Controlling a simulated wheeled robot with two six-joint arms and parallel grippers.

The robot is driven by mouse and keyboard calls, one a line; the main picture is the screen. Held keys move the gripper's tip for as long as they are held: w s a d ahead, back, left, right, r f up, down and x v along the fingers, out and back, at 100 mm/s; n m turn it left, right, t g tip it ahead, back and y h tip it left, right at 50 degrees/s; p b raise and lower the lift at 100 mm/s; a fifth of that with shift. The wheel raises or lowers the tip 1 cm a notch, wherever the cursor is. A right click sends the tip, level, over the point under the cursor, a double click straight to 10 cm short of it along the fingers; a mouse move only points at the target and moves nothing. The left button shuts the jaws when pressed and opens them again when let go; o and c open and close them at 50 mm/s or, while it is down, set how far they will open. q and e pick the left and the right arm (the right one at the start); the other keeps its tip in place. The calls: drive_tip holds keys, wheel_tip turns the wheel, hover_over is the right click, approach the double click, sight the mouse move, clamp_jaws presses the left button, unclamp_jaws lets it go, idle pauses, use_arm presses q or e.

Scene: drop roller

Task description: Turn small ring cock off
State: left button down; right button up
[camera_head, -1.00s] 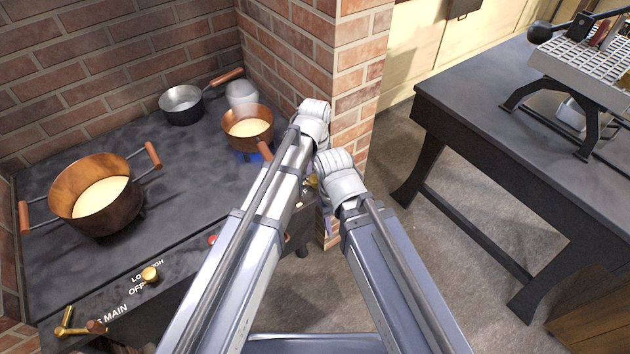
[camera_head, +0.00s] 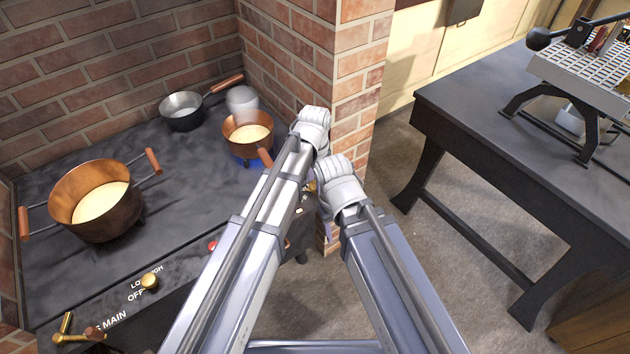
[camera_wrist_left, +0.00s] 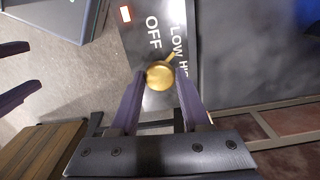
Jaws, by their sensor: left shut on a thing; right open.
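The small ring cock (camera_wrist_left: 160,75) is a round brass knob on the dark stove front, in the left wrist view. Its short pointer leans up and right, between the OFF and LOW lettering. My left gripper (camera_wrist_left: 160,88) is shut on the knob, one finger on each side. My right gripper (camera_wrist_left: 34,67) shows at the left edge of that view, open and empty, apart from the knob.
A large copper pot (camera_head: 97,200) stands on the stove top (camera_head: 180,200) at left. A grey saucepan (camera_head: 182,110) sits at the back. Another brass cock (camera_head: 149,282) and a brass main lever (camera_head: 66,325) are on the front. A brick pillar (camera_head: 360,80) and workbench (camera_head: 480,120) stand right.

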use_arm(q)
drive_tip(key=shift+n, duration=0.3)
drive_tip(key=n, duration=0.4)
drive_tip(key=shift+n, duration=2.6)
drive_tip(key=shift+c, duration=1.8)
unclamp_jaws()
